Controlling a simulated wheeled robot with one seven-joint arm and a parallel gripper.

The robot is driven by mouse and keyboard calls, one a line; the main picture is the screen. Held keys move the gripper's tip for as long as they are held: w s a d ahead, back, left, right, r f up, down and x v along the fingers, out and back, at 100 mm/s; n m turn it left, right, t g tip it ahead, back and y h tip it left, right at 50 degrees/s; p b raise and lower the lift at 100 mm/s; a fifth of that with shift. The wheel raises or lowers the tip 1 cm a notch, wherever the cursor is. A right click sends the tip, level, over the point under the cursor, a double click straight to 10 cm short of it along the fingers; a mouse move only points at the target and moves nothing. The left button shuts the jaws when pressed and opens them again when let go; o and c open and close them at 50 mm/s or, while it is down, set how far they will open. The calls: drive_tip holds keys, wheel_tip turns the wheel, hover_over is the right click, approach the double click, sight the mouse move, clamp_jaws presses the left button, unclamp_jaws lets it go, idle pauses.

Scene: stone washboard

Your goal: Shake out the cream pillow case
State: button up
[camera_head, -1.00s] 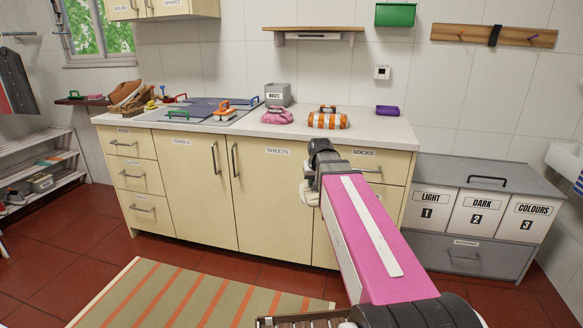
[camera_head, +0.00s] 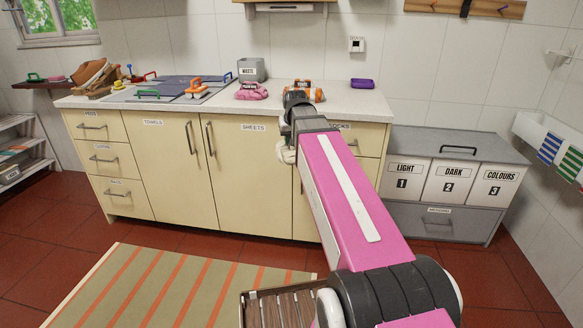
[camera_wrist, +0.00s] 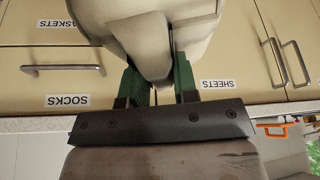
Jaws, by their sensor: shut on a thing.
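The cream pillow case (camera_wrist: 150,28) hangs in folds at the top of the wrist view. My gripper (camera_wrist: 158,78) has its green fingers closed on it, one on each side of the cloth. The fingertips are partly hidden by the folds. In the head view, my pink arm reaches toward the counter front, and its dark wrist hides most of the gripper. A small pale patch (camera_head: 287,153) beside the wrist may be the cloth; I cannot tell for sure. It shows in front of the cupboard doors.
The counter (camera_head: 330,107) holds a pink bundle (camera_head: 250,91), an orange striped roll (camera_head: 309,94), a grey waste bin (camera_head: 251,69) and a purple box (camera_head: 362,84). A slatted wooden crate (camera_head: 285,308) is low in front. Laundry bins (camera_head: 456,185) stand right; a striped rug (camera_head: 170,285) lies on the floor.

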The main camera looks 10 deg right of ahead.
wheel_tip(320, 180, down, 8)
drive_tip(key=shift+r, duration=0.25)
idle(1.2)
idle(0.5)
drive_tip(key=shift+r, duration=10.1)
wheel_tip(320, 180, down, 20)
drive_tip(key=shift+f, duration=0.15)
